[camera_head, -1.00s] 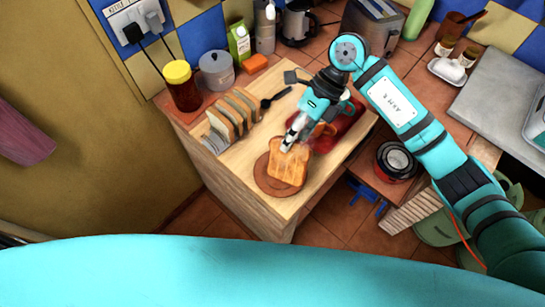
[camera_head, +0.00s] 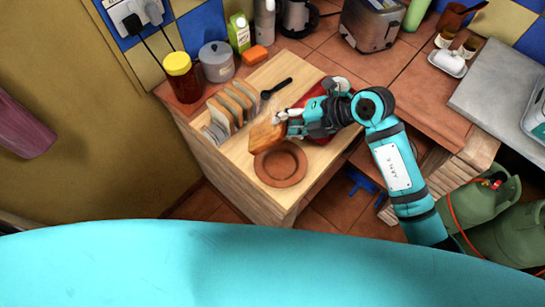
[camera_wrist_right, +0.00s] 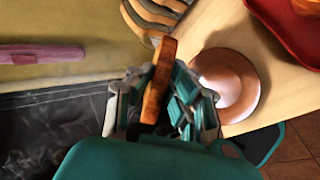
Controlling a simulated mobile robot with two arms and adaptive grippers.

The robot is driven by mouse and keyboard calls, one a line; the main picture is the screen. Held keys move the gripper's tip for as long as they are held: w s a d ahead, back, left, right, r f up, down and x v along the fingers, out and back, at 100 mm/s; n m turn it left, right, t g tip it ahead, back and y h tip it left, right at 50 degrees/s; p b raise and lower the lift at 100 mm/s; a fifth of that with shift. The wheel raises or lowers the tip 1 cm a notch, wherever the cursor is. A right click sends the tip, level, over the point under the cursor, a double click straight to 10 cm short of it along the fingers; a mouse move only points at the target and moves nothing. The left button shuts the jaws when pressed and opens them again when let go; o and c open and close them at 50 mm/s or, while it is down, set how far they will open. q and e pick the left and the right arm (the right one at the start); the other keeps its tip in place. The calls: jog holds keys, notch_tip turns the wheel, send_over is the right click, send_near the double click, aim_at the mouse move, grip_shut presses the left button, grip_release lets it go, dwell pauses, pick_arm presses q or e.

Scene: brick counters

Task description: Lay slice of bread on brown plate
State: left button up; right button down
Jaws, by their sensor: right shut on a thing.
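A toasted slice of bread (camera_head: 266,134) is held in my right gripper (camera_head: 283,124), just beyond and left of the brown plate in the head view. In the right wrist view the slice (camera_wrist_right: 158,82) shows edge-on, pinched between the fingers of the right gripper (camera_wrist_right: 160,95). The brown plate (camera_head: 280,166) lies on the wooden counter, with its visible surface empty. It also shows in the right wrist view (camera_wrist_right: 245,88), to the right of the slice and apart from it in the picture. My left gripper is not in view.
A rack with several bread slices (camera_head: 231,108) stands close left of the held slice. A red tray (camera_head: 322,137) lies partly behind my right gripper. A dark spoon (camera_head: 276,89), a jar (camera_head: 182,80) and a grey canister (camera_head: 216,63) are farther back. The counter's front-left strip is clear.

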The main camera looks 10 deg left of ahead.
jog(key=shift+f+b, duration=2.3)
jog(key=shift+f, duration=1.1)
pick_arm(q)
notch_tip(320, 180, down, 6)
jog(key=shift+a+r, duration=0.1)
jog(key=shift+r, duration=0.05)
pick_arm(e)
jog(key=c, duration=1.4)
grip_release()
jog(key=shift+c, duration=0.2)
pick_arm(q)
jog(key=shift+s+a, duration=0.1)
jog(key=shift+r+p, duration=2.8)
pick_arm(e)
jog(key=v, duration=0.8)
